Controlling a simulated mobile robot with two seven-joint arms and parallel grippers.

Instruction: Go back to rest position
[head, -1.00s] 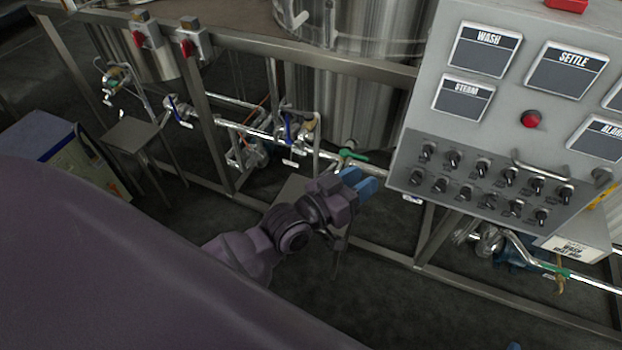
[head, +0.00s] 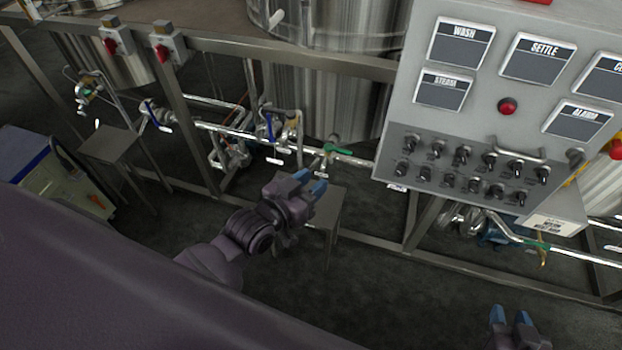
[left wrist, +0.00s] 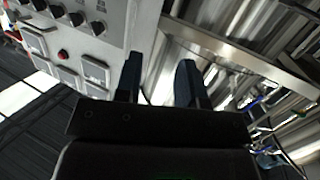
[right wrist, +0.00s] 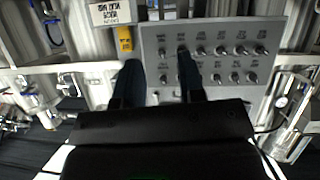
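My left gripper (head: 312,184) is in the middle of the head view, in front of the pipework and left of the control panel. In the left wrist view its two blue fingers (left wrist: 160,80) stand apart with nothing between them. My right gripper (head: 511,314) is at the lower right of the head view, below the panel and over the dark floor. In the right wrist view its fingers (right wrist: 159,82) are apart and empty, with the panel's knobs behind them. Neither gripper touches anything that I can see.
The grey control panel (head: 450,117) with labels, knobs and a red button stands at the right. Steel tanks (head: 322,95) stand behind a metal frame with pipes and valves. A small stool (head: 328,205) is just behind my left gripper. A cart (head: 50,175) stands at the left.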

